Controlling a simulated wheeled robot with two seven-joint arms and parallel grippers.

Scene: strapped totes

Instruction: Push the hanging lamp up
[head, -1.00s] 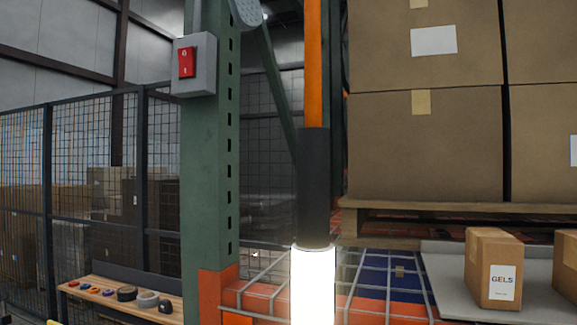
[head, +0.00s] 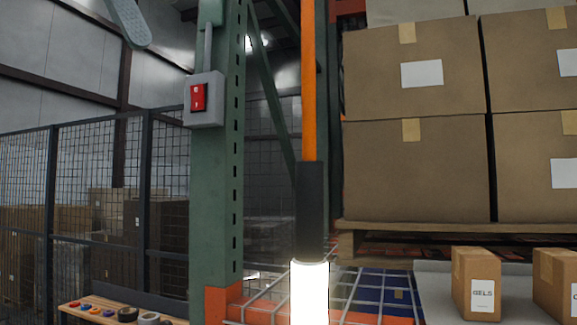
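The hanging lamp (head: 310,290) is a bright white tube with a black upper sleeve. It hangs upright from an orange cord or rod in the middle of the head view, and its lower end is cut off by the frame. A grey, rounded, dotted finger-like part (head: 130,24) reaches in at the top left; it looks like a fingertip of my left gripper. It is well above and left of the lamp, apart from it. Only this one finger shows, so its opening cannot be told. My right gripper is not in view.
A green rack post (head: 217,170) with a red switch box (head: 203,98) stands left of the lamp. Stacked cartons (head: 415,165) are on the right, with a GELS box (head: 475,284) below. A bench (head: 90,309) with small items and a mesh fence are at left.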

